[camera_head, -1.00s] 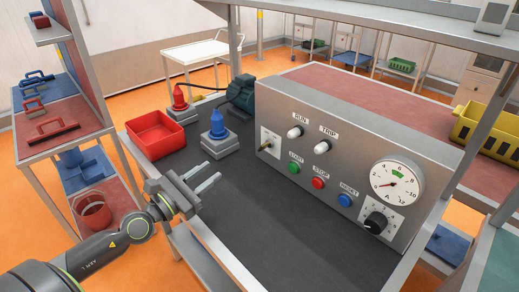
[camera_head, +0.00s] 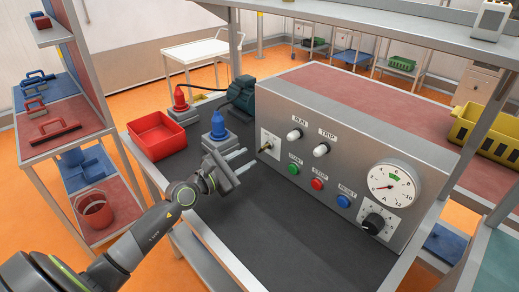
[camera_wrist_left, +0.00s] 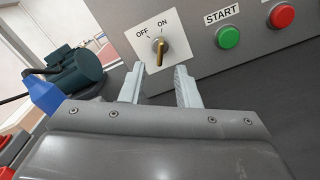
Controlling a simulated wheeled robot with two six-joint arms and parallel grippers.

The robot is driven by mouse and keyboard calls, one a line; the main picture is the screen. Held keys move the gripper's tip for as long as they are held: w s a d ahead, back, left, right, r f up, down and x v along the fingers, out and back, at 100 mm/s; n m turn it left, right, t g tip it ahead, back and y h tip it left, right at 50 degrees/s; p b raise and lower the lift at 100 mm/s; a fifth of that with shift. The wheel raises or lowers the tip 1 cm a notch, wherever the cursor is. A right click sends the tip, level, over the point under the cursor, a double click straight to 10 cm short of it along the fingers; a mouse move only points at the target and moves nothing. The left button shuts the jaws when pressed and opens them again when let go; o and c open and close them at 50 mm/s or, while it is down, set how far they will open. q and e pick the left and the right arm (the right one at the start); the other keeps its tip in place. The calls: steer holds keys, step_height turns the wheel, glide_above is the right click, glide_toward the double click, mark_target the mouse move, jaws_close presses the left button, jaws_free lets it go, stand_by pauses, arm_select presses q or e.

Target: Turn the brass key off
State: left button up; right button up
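The brass key (camera_head: 267,146) sits in a white switch plate (camera_head: 270,139) at the left end of the grey panel's front. In the left wrist view the key (camera_wrist_left: 159,52) stands nearly upright in the picture, below the OFF and ON labels, its upper end nearer ON. My left gripper (camera_head: 247,158) is open and empty, its fingers pointing at the key from the left. In the left wrist view the fingertips (camera_wrist_left: 160,72) lie just below the key, one to each side, apart from it. My right gripper is not in view.
The panel carries green START (camera_head: 294,169), red STOP (camera_head: 317,184) and blue RESET (camera_head: 343,201) buttons, a gauge (camera_head: 393,187) and a black knob (camera_head: 374,223). The dark bench top before the panel is clear.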

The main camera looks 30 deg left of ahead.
mark_target(259, 151)
arm_select(q)
steer(key=x, duration=0.6)
steer(key=shift+w+d, duration=0.1)
steer(key=shift+w, duration=0.05)
jaws_close()
